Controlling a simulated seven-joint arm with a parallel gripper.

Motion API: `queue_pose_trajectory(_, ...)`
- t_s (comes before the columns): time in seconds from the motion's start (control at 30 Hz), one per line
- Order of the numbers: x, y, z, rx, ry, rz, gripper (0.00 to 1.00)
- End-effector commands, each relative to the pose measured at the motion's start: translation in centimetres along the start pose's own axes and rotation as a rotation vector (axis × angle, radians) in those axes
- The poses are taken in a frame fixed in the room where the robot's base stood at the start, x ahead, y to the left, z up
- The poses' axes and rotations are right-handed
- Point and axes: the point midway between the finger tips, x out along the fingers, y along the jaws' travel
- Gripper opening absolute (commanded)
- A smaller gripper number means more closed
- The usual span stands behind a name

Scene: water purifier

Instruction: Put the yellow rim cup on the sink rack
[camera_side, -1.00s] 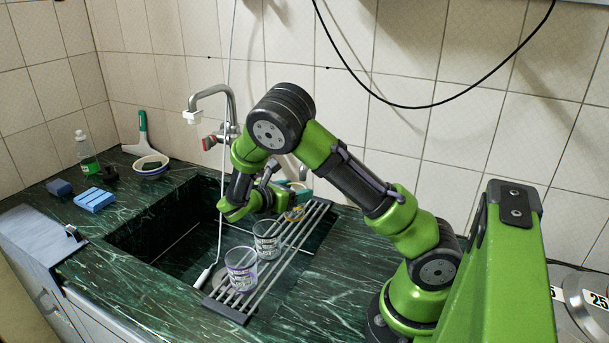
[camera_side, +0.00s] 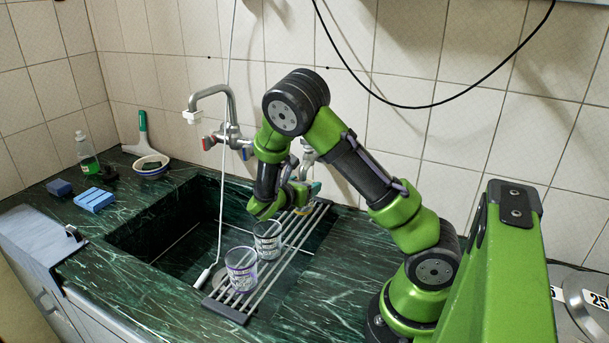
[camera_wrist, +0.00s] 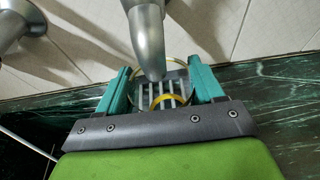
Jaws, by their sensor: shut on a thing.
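The yellow rim cup (camera_wrist: 170,98) is clear, and its yellow rim shows between the teal fingers of my gripper (camera_wrist: 162,85) in the wrist view. In the side view the cup (camera_side: 303,209) is mostly hidden by my gripper (camera_side: 306,192), which is shut on it at the rack's far end. The sink rack (camera_side: 296,246) is a set of metal bars across the right part of the sink. Rack bars show through the cup in the wrist view. I cannot tell whether the cup touches the bars.
Two clear printed cups stand on the rack: one with a purple rim (camera_side: 241,270) at the near end, one (camera_side: 267,240) near the middle.

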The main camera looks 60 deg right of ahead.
Motion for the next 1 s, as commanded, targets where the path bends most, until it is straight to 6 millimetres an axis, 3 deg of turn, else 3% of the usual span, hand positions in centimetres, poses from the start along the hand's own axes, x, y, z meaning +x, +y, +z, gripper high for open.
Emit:
queue_pose_trajectory(0.13, 0.4, 0.0, -1.2, -0.002, 0.0, 0.001, 0.33)
queue_pose_trajectory(0.57, 0.5, 0.0, -1.7, 0.0, 0.0, 0.001, 0.33)
queue_pose_trajectory(0.6, 0.5, 0.0, -1.7, 0.001, 0.001, 0.001, 0.71)
queue_pose_trajectory(0.73, 0.5, 0.0, -1.7, 0.001, 0.001, 0.001, 0.91)
queue_pose_trajectory(1.0, 0.5, 0.0, -1.6, 0.001, 0.001, 0.001, 0.92)
